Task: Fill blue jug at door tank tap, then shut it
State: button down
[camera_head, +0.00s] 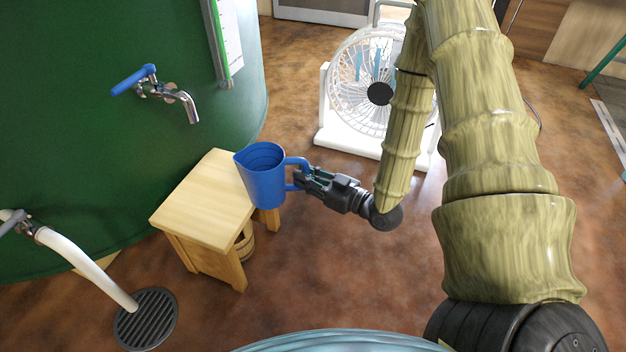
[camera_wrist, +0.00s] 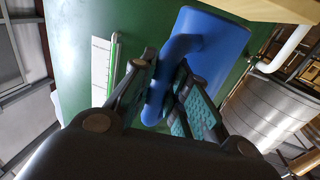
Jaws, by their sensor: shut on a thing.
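The blue jug (camera_head: 262,178) is upright at the right edge of the wooden stand, its open top facing up. My gripper (camera_head: 304,180) is shut on the jug's handle from the right. In the wrist view the jug (camera_wrist: 218,42) and its handle show between my gripper's fingers (camera_wrist: 168,95). I cannot tell whether the jug's base touches the stand. The green tank (camera_head: 90,90) has a metal tap (camera_head: 180,97) with a blue lever (camera_head: 135,80), above and left of the jug. No water stream shows at the spout. The jug's inside looks empty.
The wooden stand (camera_head: 205,205) is below the tap, its top clear, with a wooden bucket (camera_head: 245,240) under it. A white hose (camera_head: 85,258) leads to a floor drain (camera_head: 146,318) at lower left. A white fan (camera_head: 380,85) stands behind my arm. A level gauge (camera_head: 226,40) is on the tank.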

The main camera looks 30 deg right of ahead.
aim_at(286, 191)
jog(key=w+a+b, duration=0.1)
jog(key=w+a+f+b, duration=0.1)
jog(key=w, duration=0.1)
jog(key=w+a+f+b, duration=0.1)
jog(key=w+a, duration=0.1)
jog(key=shift+f, duration=0.1)
jog(key=b+x, duration=0.1)
jog(key=x, duration=0.2)
jog(key=a+b+x, duration=0.1)
jog(key=x, duration=0.2)
jog(key=s+f+b+x, duration=0.1)
jog(key=b+x, duration=0.1)
jog(key=x, duration=0.2)
jog(key=shift+w+a, duration=0.15)
jog(key=shift+a, duration=0.25)
jog(key=shift+f, duration=0.85)
jog(key=c, duration=1.3)
grip_release()
jog(key=v, duration=1.2)
jog(key=shift+o, duration=0.2)
jog(key=shift+f, duration=0.15)
